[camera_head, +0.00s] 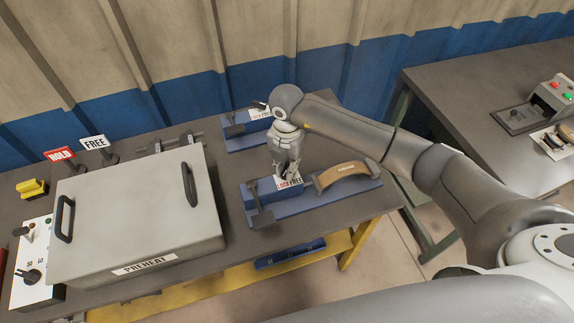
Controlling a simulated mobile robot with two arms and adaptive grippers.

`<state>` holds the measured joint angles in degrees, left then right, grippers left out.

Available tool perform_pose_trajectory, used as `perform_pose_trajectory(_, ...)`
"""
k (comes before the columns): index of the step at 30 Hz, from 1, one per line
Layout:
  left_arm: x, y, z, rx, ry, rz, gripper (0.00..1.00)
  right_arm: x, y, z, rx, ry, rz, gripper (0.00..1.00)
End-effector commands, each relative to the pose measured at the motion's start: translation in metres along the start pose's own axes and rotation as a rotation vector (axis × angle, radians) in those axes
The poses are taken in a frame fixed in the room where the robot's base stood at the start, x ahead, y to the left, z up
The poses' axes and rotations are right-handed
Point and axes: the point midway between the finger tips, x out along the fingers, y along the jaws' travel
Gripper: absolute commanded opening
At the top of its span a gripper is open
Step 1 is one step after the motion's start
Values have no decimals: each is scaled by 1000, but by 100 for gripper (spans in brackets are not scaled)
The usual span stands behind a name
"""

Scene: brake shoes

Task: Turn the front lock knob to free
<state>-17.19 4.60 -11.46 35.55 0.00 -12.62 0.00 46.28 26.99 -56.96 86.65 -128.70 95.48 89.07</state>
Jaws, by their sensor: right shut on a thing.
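My right gripper (287,174) reaches down from the right onto the front blue fixture (291,206). It is shut on the front lock knob, which the fingers hide almost wholly. A white label with red LOCK and black FREE text (290,183) shows just below the fingertips. Which way the knob points cannot be told. A dark clamp lever (258,200) stands on the left of this fixture. A tan brake shoe (342,175) lies at its right end. My left gripper is not in view.
A back blue fixture (232,131) with its own label stands behind, partly hidden by my right arm. A large grey PREHEAT box (135,215) fills the left of the table. HOLD (60,155) and FREE (95,143) signs stand behind it. Another table (470,90) stands right.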

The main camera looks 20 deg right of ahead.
Motion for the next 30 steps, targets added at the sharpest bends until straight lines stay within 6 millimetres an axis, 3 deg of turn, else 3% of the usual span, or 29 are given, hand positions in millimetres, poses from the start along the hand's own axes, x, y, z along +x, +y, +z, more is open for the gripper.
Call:
perform_pose_trajectory(11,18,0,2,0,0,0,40,2,1,1,-150,-3,2,0)
perform_pose_trajectory(30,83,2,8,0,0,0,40,4,1,1,-743,-4,2,0)
